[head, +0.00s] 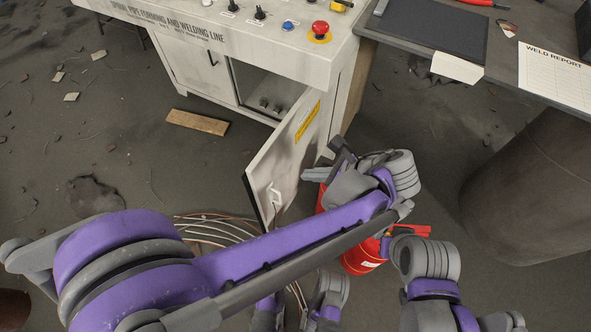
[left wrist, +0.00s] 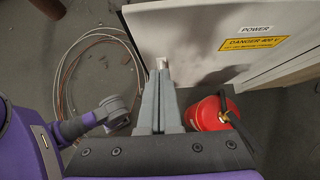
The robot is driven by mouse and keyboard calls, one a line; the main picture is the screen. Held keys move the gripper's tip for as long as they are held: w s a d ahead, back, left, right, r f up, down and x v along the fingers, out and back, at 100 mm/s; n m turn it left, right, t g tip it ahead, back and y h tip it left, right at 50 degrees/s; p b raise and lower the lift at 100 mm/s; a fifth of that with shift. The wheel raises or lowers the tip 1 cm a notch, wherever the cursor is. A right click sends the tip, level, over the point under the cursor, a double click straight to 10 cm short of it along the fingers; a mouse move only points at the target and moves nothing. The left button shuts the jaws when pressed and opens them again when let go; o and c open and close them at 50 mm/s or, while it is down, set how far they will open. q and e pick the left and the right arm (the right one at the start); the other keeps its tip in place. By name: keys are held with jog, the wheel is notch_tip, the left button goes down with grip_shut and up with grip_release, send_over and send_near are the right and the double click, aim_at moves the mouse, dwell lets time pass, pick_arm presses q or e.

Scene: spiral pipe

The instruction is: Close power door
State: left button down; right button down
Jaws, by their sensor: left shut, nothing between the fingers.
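The power door (head: 287,150) is a white cabinet door standing open, swung out from the cabinet front. Its outer face has a yellow danger sticker and a pale handle (head: 275,194) near the free edge. In the left wrist view the door (left wrist: 205,35) fills the top, with "POWER" and "DANGER" labels at right. My left gripper (head: 308,174) is shut and empty, on the outer-face side of the door. In the left wrist view its fingertips (left wrist: 161,72) overlap the lower door near a pale part, perhaps the handle. I cannot tell whether they touch. My right gripper is not visible.
The cabinet (head: 200,62) has an open compartment and a red button on top. A red fire extinguisher (head: 362,258) stands behind my left arm, right of the door. Coiled pipe (head: 205,228) lies on the floor at left. A plank (head: 197,122) lies before the cabinet.

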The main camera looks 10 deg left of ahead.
aim_at(266, 168)
pick_arm(q)
jog(key=b+x, duration=0.1)
jog(key=x, duration=0.2)
jog(key=a+r+b+x, duration=0.1)
jog(key=x, duration=0.3)
jog(key=b+x, duration=0.1)
jog(key=x, duration=0.3)
jog(key=shift+w+a+r, duration=0.15)
jog(key=shift+w+a, duration=0.15)
jog(key=shift+a, duration=0.15)
jog(key=shift+w+a, duration=0.2)
jog(key=shift+a, duration=0.2)
